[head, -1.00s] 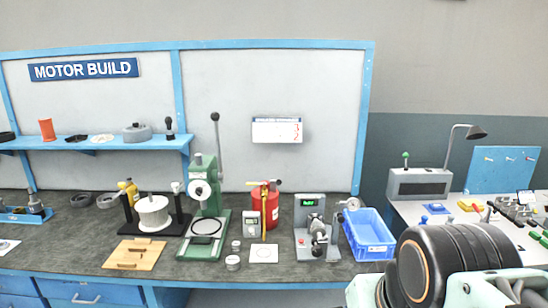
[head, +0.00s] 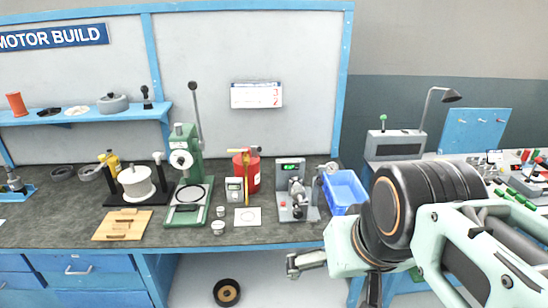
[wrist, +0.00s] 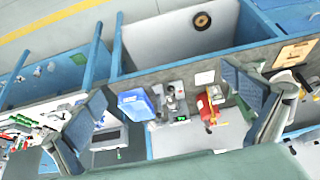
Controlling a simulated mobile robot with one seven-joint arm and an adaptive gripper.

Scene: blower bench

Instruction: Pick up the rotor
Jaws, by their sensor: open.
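I cannot tell for sure which part is the rotor. A small grey part with a shaft (head: 298,204) sits on the grey test stand (head: 286,181) with a green display. A black disc with a tan centre (head: 227,292) lies on the floor under the bench; it also shows in the wrist view (wrist: 202,20). My gripper (wrist: 165,88) is open, its two pads wide apart at the left and right of the wrist view, with nothing between them. It is in front of the bench and apart from the stand, which shows upside down beyond the pads.
A blue bin (head: 345,189) stands right of the stand. Left of the stand are a red canister (head: 253,176), a green press (head: 187,190), a white spool (head: 137,185) and a wooden board (head: 122,224). The front strip of the bench is mostly clear. A second table (head: 396,155) stands at right.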

